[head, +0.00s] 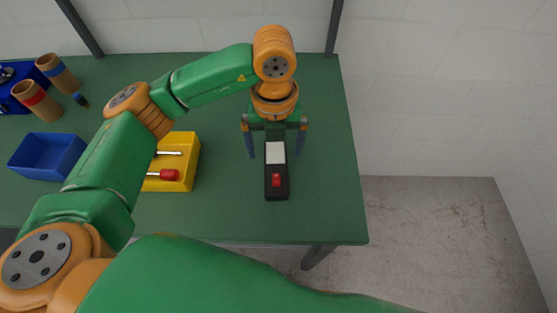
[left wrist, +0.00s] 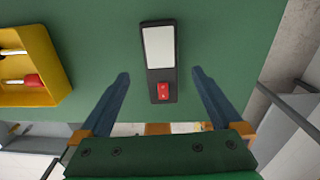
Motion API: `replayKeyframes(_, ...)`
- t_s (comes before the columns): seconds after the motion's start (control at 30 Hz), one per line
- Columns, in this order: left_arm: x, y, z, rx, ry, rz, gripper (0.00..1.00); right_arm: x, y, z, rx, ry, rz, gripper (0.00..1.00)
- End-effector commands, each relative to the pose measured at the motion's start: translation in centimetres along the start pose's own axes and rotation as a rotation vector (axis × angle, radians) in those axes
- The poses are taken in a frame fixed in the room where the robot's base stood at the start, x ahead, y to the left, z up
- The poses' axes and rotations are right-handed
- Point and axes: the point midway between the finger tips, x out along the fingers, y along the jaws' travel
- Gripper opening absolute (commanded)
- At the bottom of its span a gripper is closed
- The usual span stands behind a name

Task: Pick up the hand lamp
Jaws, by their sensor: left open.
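The hand lamp (head: 276,184) is a flat black bar with a pale panel and a red switch. It lies on the green table near the right end. In the left wrist view the hand lamp (left wrist: 161,78) lies between the two fingers, with its pale panel pointing away from the gripper's base. My left gripper (head: 277,155) is open and empty above the lamp, one blue finger on each side and clear of it. It also shows in the left wrist view (left wrist: 160,75). My right gripper is not in view.
A yellow bin (head: 188,180) with tools, one red-handled, stands left of the lamp. A blue bin (head: 48,153) and two cardboard tubes (head: 62,76) stand farther left. The green table (head: 322,150) is bare right of the lamp up to its right edge.

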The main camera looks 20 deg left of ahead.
Motion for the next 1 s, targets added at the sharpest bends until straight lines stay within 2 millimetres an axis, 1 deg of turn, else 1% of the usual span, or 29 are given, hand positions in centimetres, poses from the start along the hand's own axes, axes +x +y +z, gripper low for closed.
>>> replayKeyframes(0.03,0.4,0.1,-0.1,0.001,0.006,0.002,1.0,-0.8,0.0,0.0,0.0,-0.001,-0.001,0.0)
replayKeyframes(0.17,2.6,0.1,-0.4,0.004,0.009,0.001,1.0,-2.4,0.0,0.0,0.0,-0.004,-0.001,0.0)
replayKeyframes(0.23,4.3,0.0,-0.4,0.004,0.009,-0.001,1.0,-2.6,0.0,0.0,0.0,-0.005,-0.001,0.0)
replayKeyframes(0.3,5.3,0.0,-0.4,0.006,0.008,-0.002,1.0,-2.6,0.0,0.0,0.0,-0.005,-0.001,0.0)
replayKeyframes(0.4,5.8,-0.1,-0.4,0.008,0.004,-0.006,1.0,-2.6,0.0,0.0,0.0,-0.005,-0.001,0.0)
replayKeyframes(0.53,5.8,-0.1,-0.4,0.008,0.004,-0.007,1.0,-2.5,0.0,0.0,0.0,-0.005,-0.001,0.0)
replayKeyframes(0.57,5.8,-0.1,-0.4,0.009,0.004,-0.007,0.95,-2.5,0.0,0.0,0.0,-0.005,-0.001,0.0)
replayKeyframes(0.6,5.8,-0.1,-0.4,0.009,0.005,-0.007,0.84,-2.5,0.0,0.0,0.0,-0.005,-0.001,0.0)
replayKeyframes(0.67,5.8,-0.1,-0.4,0.009,0.005,-0.007,0.68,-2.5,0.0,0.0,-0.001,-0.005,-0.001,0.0)
replayKeyframes(0.7,5.8,-0.1,-0.4,0.009,0.005,-0.007,0.57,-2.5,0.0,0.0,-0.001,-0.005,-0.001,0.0)
replayKeyframes(0.77,5.8,-0.1,-0.4,0.009,0.005,-0.007,0.41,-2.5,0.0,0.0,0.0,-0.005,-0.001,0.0)
replayKeyframes(0.8,5.8,-0.1,-0.4,0.009,0.005,-0.007,0.3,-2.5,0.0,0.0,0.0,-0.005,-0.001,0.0)
replayKeyframes(0.87,5.8,-0.1,-0.4,0.009,0.005,-0.007,0.14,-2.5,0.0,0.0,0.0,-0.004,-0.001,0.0)
replayKeyframes(0.9,5.8,-0.1,-0.4,0.009,0.005,-0.007,0.03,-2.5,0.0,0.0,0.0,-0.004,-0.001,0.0)
replayKeyframes(0.93,5.8,-0.1,-0.4,0.009,0.005,-0.007,0.0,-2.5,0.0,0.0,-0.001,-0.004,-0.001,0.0)
replayKeyframes(1.0,5.7,-0.1,-0.4,0.009,0.005,-0.008,0.0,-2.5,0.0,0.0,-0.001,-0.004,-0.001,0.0)
